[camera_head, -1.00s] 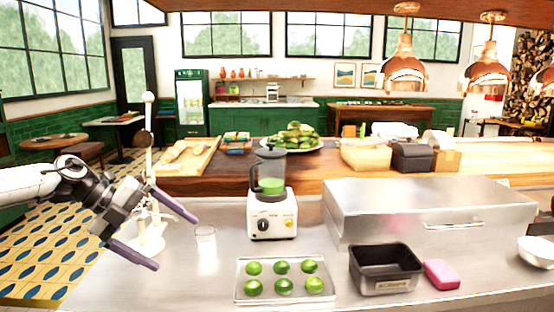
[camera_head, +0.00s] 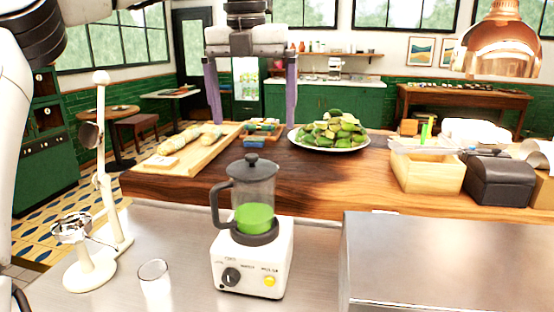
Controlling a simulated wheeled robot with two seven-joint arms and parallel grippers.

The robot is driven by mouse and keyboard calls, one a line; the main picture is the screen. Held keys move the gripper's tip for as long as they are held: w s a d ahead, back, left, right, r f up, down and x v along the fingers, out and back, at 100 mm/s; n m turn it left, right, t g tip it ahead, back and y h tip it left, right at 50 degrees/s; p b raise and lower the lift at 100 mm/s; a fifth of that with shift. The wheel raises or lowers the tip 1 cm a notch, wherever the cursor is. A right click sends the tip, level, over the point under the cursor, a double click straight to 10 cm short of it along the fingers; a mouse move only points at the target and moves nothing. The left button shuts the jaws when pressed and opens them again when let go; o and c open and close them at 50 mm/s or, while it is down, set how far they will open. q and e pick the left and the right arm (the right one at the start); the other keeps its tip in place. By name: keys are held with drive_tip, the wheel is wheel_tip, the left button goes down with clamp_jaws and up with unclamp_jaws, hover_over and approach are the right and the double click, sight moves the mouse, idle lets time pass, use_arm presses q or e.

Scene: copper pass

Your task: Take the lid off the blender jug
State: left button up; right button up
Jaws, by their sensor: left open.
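The blender stands on the steel counter, with a white base (camera_head: 252,262) that has a black dial and a yellow button. Its jug (camera_head: 252,205) holds green liquid and has a dark handle on the left. The dark lid (camera_head: 252,166) with a small knob sits on top of the jug. My left gripper (camera_head: 252,128) is open and points down, its two purple fingers wide apart. In the picture it is above the lid, with nothing between the fingers; the lid is clear of them. My right gripper is not in view.
A glass (camera_head: 155,284) and a white stand (camera_head: 92,265) are left of the blender. A large steel box (camera_head: 440,262) is close on its right. Behind are a wooden counter (camera_head: 330,180), a plate of green produce (camera_head: 335,132) and a wooden bin (camera_head: 428,172).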

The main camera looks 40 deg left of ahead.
sight(251, 155)
use_arm(q)
drive_tip(key=f, duration=0.4)
drive_tip(key=shift+s+a, duration=0.15)
drive_tip(key=shift+a, duration=0.05)
drive_tip(key=shift+f, duration=0.45)
drive_tip(key=f, duration=0.3)
drive_tip(key=w+a+f, duration=0.1)
drive_tip(key=shift+f, duration=0.4)
drive_tip(key=c, duration=0.9)
drive_tip(key=shift+c, duration=0.6)
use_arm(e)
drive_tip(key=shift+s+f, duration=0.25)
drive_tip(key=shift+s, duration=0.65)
use_arm(q)
drive_tip(key=shift+r, duration=0.1)
